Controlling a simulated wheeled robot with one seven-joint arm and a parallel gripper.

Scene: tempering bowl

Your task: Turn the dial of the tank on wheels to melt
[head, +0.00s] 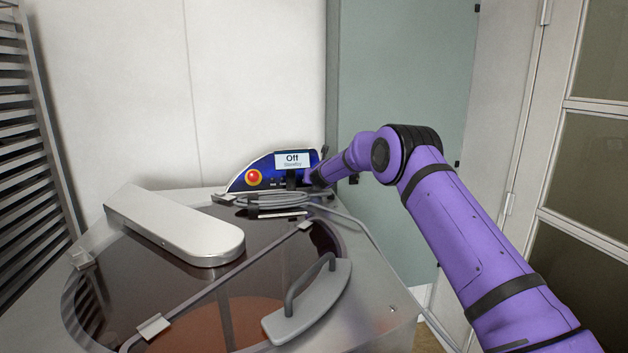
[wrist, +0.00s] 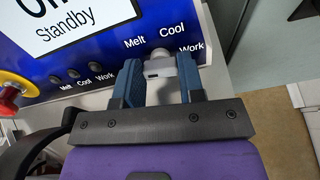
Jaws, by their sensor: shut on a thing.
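The tank (head: 372,318) fills the lower part of the head view, with a blue control panel (head: 237,184) at its back edge. The panel's screen (head: 292,160) reads "Off" and "Standby". In the wrist view the light grey dial (wrist: 160,68) sits at the panel's lower edge, with the labels Melt, Cool and Work around it. My gripper (wrist: 160,75) has one blue finger on each side of the dial and is shut on it. Which label the dial points to cannot be told. In the head view my arm hides the dial.
A red button (head: 253,177) is on the panel's left, near a row of small buttons (wrist: 84,80). A coiled cable (head: 270,200) lies before the panel. The lid carries a grey handle (head: 308,302) and a metal cover (head: 180,228). A slatted rack (head: 25,140) stands left.

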